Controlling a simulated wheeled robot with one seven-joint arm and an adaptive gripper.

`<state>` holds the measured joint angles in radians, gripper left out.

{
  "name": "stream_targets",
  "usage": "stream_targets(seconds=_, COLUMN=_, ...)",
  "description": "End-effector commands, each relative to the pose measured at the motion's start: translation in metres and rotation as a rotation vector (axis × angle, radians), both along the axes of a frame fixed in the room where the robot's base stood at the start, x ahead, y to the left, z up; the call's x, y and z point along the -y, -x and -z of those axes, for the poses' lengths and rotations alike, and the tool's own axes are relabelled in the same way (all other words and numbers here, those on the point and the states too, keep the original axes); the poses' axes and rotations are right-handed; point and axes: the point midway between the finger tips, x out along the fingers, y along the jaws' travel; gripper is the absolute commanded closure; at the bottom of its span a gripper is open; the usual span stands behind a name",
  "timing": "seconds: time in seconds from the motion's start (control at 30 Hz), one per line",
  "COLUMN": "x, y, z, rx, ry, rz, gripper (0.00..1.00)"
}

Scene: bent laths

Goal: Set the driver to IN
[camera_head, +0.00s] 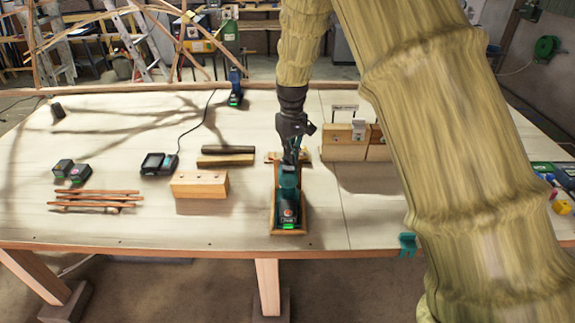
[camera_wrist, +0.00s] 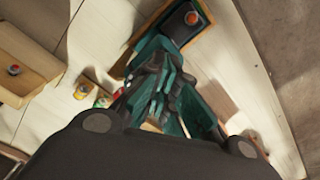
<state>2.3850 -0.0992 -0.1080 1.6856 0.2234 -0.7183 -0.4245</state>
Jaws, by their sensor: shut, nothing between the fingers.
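The teal and black driver (camera_head: 288,186) lies in a wooden cradle (camera_head: 275,222) near the front middle of the table. Its black battery end, with a red mark and a green patch, faces the front edge. My gripper (camera_head: 291,158) points down at the far end of the driver, shut and empty. In the wrist view the driver (camera_wrist: 153,52) shows teal past my dark gripper body, with its battery end at the top. My fingers overlap the driver there, and I cannot tell whether they touch it. The IN setting is not readable.
A wood block (camera_head: 199,186) and thin laths (camera_head: 94,200) lie to the left, with a charger (camera_head: 159,164) behind. Another block (camera_head: 344,142) with a metal fitting stands to the right. A blue tool (camera_head: 235,90) stands at the back.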

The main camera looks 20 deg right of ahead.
Motion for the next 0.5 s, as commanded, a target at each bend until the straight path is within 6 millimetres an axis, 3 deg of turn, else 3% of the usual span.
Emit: stream_targets(seconds=0.5, x=0.0, y=0.0, z=-0.034, rx=0.001, ry=0.0, rz=0.001, gripper=1.0)
